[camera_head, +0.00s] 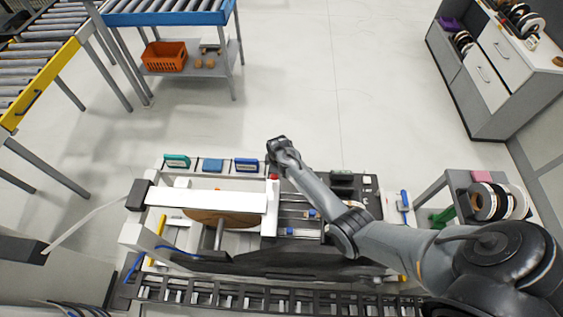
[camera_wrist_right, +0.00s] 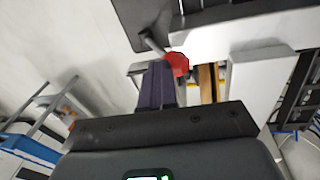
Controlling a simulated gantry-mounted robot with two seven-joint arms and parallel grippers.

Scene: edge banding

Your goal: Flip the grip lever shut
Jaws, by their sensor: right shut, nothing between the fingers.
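The grip lever ends in a red knob (camera_wrist_right: 178,64), with a thin grey rod running up and left from it in the right wrist view. In the head view, a small red spot (camera_head: 273,177) on the machine beside my right arm looks like the same knob. My right gripper (camera_wrist_right: 158,66) is shut and empty. Its dark purple fingertips are just left of the red knob; I cannot tell whether they touch it. In the head view the fingers are not clear at the end of my right arm. My left gripper is not in view.
The edge banding machine has a long white beam (camera_head: 205,200) over a brown round part (camera_head: 230,218). Green and blue clamp-like items (camera_head: 177,161) line its far edge. A cart with tape rolls (camera_head: 487,203) stands right.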

